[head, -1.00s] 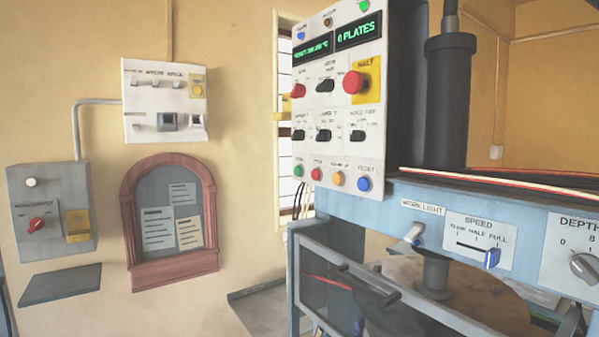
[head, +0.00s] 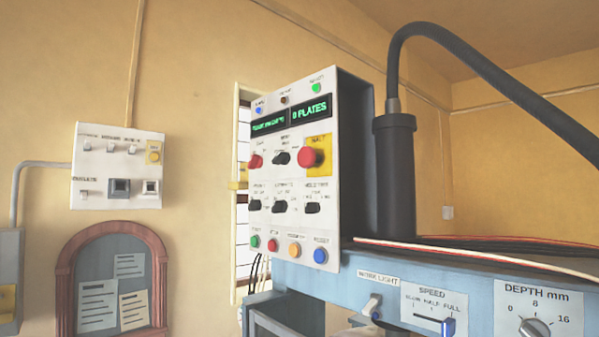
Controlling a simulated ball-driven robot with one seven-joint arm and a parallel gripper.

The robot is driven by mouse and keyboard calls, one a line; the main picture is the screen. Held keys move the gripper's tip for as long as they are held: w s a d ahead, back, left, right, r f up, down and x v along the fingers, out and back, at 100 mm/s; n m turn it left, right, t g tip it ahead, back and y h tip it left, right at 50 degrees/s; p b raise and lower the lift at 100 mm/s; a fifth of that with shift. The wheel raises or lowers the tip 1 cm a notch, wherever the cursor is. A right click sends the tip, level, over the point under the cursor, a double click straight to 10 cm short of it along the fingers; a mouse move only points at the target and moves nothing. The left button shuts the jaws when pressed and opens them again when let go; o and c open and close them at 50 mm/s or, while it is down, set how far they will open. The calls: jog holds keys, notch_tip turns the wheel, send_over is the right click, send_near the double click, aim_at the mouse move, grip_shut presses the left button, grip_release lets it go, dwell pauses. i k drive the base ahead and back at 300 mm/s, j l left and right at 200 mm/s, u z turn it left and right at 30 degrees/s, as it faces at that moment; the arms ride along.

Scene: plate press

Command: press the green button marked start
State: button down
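The green button (head: 255,241) sits at the left end of the bottom row on the white control panel (head: 275,221). A small label is above it, too small to read. A red button (head: 272,245), an orange button (head: 294,249) and a blue button (head: 320,255) marked RESET follow to its right. A green lamp (head: 316,88) is at the panel's top right. My gripper is not in view.
A large red knob (head: 311,157) on a yellow plate and several black switches are above the buttons. The blue press frame (head: 470,290) carries a work light switch (head: 371,305), SPEED slider (head: 447,326) and DEPTH dial (head: 534,330). A wall box (head: 118,165) and notice board (head: 112,285) are left.

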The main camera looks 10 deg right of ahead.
aim_at(256, 241)
jog(key=z, duration=0.3)
jog(key=i+j+z, duration=0.1)
jog(key=j+z, duration=0.6)
jog(key=j, duration=0.2)
jog(key=j+z, duration=0.35)
jog(key=j, duration=2.65)
